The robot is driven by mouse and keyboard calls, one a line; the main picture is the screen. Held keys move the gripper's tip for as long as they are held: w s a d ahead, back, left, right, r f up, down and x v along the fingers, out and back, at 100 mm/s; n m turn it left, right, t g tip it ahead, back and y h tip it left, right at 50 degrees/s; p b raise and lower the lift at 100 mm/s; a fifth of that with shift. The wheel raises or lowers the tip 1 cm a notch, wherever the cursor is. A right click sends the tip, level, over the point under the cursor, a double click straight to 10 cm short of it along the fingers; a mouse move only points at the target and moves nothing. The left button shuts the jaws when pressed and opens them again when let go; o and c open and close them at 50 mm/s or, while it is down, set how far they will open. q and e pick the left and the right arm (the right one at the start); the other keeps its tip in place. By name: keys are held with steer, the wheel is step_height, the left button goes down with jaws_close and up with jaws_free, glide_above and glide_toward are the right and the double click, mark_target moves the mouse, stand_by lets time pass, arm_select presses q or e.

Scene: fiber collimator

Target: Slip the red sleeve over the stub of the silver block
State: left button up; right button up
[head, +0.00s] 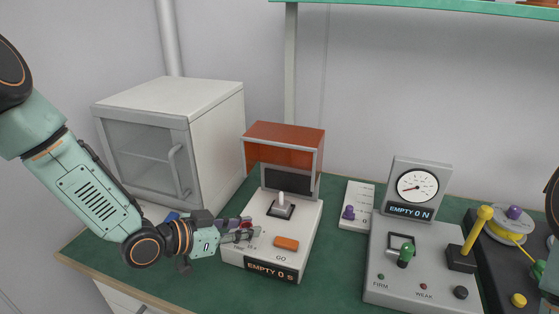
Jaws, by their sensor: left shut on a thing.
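My left gripper (246,231) reaches in from the left, low over the front left part of a white machine with an orange hood. It is shut on a small dark red piece (246,221), which looks like the red sleeve; the fingers hide much of it. A small silver upright piece (282,200) stands on a dark square plate on top of that machine, right of and behind the gripper, apart from it. I cannot tell for sure whether it is the silver block with its stub. My right gripper is out of view.
The white machine (311,222) has an orange button (286,243) and a raised orange hood (285,136). A white glass-door cabinet (215,120) stands behind my left arm. Green bench (337,275) shows between machines.

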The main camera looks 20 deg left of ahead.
arm_select(q)
steer(key=n+t+y+p, duration=0.1)
steer(key=n+y+p, duration=0.1)
glide_toward(281, 195)
steer(key=w+d+n+y+p, duration=0.1)
steer(key=w, duration=0.1)
steer(key=w+d+r+n+t+y, duration=0.1)
steer(key=w, duration=0.2)
steer(key=w+d+r+n+y+p, duration=0.1)
steer(key=w+y, duration=0.1)
steer(key=w, duration=0.1)
steer(key=shift+w+d+r+n+p, duration=0.15)
steer(key=shift+d+r+n+p, duration=0.15)
steer(key=shift+d+n, duration=0.1)
steer(key=shift+f, duration=0.45)
steer(key=shift+d+f+b, duration=0.2)
steer(key=shift+f+b, duration=0.5)
steer(key=shift+b, duration=0.25)
steer(key=shift+a+f, duration=0.1)
steer(key=shift+a, duration=0.05)
steer(key=shift+a, duration=0.1)
steer(key=shift+d, duration=0.2)
